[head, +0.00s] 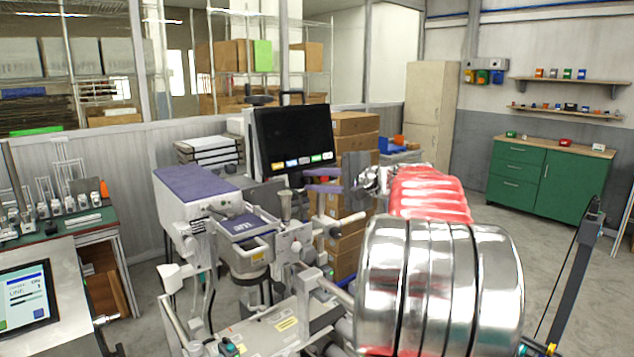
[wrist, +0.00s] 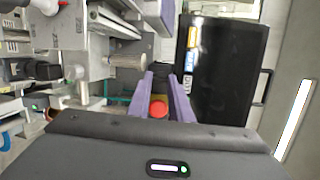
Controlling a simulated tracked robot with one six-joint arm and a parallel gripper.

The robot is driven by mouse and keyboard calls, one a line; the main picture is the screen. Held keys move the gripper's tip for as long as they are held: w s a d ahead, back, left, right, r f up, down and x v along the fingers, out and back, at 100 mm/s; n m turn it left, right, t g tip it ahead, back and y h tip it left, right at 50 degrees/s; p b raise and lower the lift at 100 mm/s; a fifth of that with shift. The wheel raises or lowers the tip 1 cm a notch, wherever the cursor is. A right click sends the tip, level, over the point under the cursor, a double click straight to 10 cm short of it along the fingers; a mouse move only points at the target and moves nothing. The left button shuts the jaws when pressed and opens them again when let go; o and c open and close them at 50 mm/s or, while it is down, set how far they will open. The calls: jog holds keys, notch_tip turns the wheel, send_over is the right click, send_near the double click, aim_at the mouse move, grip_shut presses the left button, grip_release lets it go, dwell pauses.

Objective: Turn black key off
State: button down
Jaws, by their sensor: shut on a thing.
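My gripper (head: 308,181) has two purple fingers and reaches in from the right, just below the black monitor, over the machine. In the wrist view my gripper (wrist: 161,76) points away from the camera, with its fingers a narrow gap apart. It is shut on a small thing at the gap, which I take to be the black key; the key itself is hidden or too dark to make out. A round red button-like thing (wrist: 158,108) shows between the fingers in the wrist view.
The black monitor (head: 292,138) stands close behind my gripper, and its screen (wrist: 212,70) is right of the fingers in the wrist view. The grey machine (head: 250,258) fills the space left and below. Cardboard boxes (head: 354,124) are stacked behind. Open floor lies at the right.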

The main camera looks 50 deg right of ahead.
jog(key=shift+a+f+n, duration=0.1)
jog(key=shift+f+n, duration=0.1)
jog(key=shift+n, duration=0.4)
jog(key=c, duration=2)
grip_release()
jog(key=shift+o, duration=0.7)
jog(key=shift+r, duration=0.1)
jog(key=v, duration=1.3)
jog(key=shift+s+r, duration=0.15)
jog(key=shift+s, duration=0.2)
